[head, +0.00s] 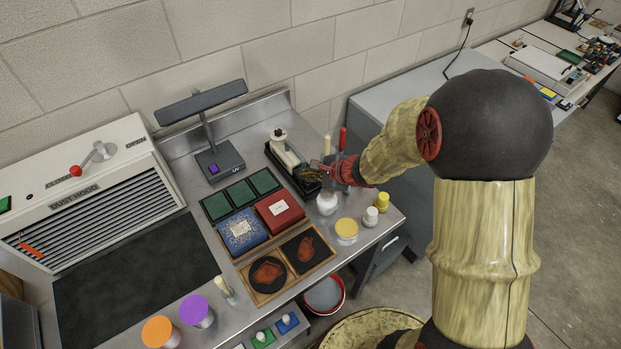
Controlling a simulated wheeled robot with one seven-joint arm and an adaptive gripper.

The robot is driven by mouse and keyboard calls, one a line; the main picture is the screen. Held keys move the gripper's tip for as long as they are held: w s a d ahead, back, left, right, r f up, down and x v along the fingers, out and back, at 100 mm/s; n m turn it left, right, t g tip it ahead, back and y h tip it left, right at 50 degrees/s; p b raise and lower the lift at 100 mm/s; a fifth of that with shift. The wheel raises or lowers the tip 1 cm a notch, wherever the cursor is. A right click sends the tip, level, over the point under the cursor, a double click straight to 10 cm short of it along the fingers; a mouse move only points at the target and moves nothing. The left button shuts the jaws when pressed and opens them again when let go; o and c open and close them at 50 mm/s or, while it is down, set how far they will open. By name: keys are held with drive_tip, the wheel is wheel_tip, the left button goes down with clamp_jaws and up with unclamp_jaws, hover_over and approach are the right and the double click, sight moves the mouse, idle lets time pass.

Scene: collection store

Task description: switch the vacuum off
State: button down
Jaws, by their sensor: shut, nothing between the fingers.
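A small cream-and-black device (283,148), which may be the vacuum, stands on the steel bench against the back wall. Its switch cannot be made out at this size. My gripper (309,173) comes in from the right and is shut, with nothing held. Its fingertips are over the front right end of the device's dark base. Whether they touch it cannot be told. My gripper hides part of that end.
A dust hood (80,203) with a red-knobbed lever stands at left. A lamp (217,161) stands behind green, blue and red boxes. A white bottle (327,203), small jars and a wooden tray (261,299) crowd the front. A dark mat (130,265) lies bare.

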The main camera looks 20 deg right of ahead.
drive_tip(key=shift+f, duration=0.15)
idle(0.4)
drive_tip(key=shift+f+b, duration=0.3)
drive_tip(key=shift+b, duration=0.35)
drive_tip(key=shift+f, duration=0.1)
idle(0.4)
drive_tip(key=shift+r, duration=0.6)
drive_tip(key=shift+r, duration=0.1)
wheel_tip(320, 180, up, 6)
drive_tip(key=p, duration=0.4)
idle(0.5)
